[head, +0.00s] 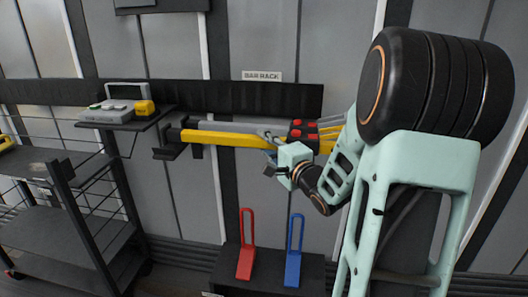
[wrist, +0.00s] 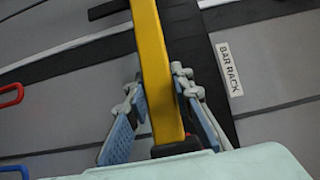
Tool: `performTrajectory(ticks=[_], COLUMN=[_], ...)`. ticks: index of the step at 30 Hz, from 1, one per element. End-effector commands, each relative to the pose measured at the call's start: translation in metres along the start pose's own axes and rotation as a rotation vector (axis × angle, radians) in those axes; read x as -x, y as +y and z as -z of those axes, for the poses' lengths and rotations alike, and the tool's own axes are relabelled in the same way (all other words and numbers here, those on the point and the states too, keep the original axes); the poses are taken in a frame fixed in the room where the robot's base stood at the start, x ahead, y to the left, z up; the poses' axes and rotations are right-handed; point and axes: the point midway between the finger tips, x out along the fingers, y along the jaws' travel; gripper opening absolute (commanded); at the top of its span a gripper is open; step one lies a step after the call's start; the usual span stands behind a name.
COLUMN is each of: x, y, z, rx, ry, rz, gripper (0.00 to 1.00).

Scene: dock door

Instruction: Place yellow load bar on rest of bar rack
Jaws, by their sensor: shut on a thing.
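The yellow load bar (head: 230,139) lies roughly level in front of the bar rack (head: 225,102), which carries a "BAR RACK" label. It also runs up the wrist view (wrist: 152,55). My gripper (head: 272,153) is shut on the bar right of its middle; in the wrist view its fingers (wrist: 160,105) flank the bar. The bar's left end is at a dark rest bracket (head: 168,152); I cannot tell whether it touches. Grey bars (head: 222,126) with red and black parts (head: 303,130) sit just behind it. My arm hides the right-hand area of the rack.
A small shelf (head: 138,122) with a grey and yellow device (head: 120,106) stands left of the rack. A dark wire cart (head: 75,215) is at lower left. The wall between is clear.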

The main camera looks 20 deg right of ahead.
Motion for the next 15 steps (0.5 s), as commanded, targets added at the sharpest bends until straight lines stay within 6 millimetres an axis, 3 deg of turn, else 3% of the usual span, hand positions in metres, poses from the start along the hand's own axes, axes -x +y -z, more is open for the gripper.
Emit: performTrajectory(ticks=[3, 15], x=[-0.0012, -0.0012], y=[0.0157, 0.0185], z=[-0.0020, -0.0021], rx=[0.001, 0.004], ry=[-0.004, -0.003], rz=[0.005, 0.007], gripper=[0.00, 0.00])
